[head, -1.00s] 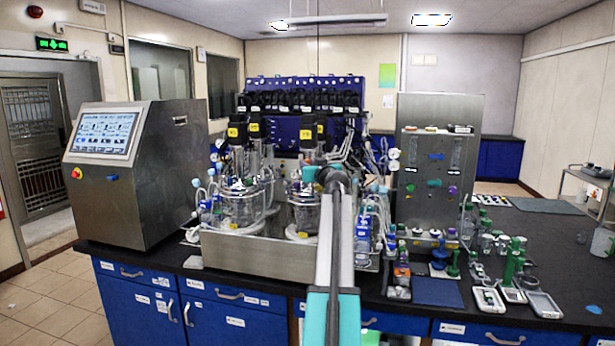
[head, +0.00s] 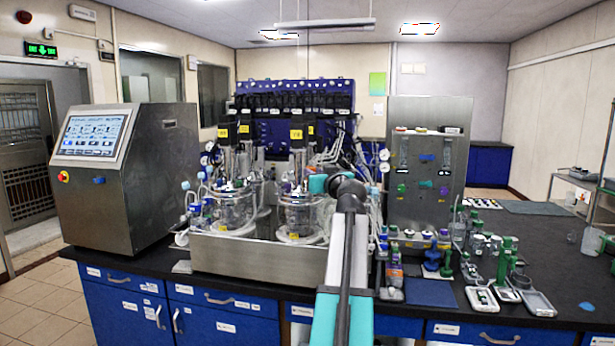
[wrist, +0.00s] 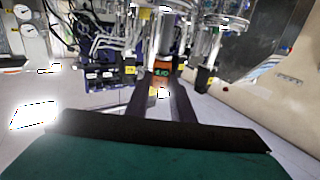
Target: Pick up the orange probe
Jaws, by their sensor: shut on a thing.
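The orange probe (wrist: 162,73), a small orange piece with a dark label, shows in the wrist view between the tips of my gripper (wrist: 163,90). My gripper is shut on it. The wrist picture looks upside down, with glass vessels hanging from its top edge. In the head view my dark arm with teal parts reaches up the middle of the picture, right of the two glass vessels. My gripper and the probe are hidden behind the arm there.
The twin vessels (head: 237,210) stand in a steel tray (head: 255,264) on the black bench. A steel console (head: 150,190) is at left and a steel panel (head: 430,160) at right. Small racks and green-topped items (head: 507,255) crowd the right front. The far right bench is clearer.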

